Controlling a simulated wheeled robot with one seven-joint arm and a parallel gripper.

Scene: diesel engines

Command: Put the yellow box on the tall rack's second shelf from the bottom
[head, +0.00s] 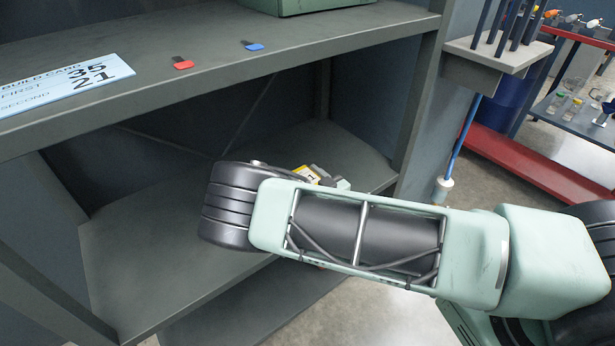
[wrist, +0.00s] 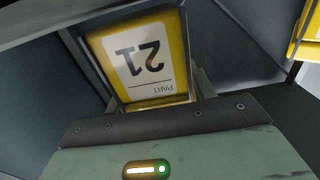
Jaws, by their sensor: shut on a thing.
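The yellow box (wrist: 178,42) fills the upper middle of the wrist view, its white label reading "PART 21" upside down. My gripper (wrist: 157,102) is shut on it. In the head view only a small yellow part of the box (head: 307,174) shows beyond my arm, with the grey gripper (head: 329,179) beside it. The tall rack (head: 413,110) has a middle shelf (head: 140,255) below and around my arm. The box is in the opening above this shelf; whether it touches the shelf cannot be told. A lower shelf (head: 250,308) shows beneath.
The upper shelf (head: 225,65) carries a blue build card (head: 60,85), a red tag (head: 183,65) and a blue tag (head: 254,47). A rack post stands right of the opening. The middle shelf's left part is clear. Another yellow object (wrist: 306,32) shows at the wrist view's right.

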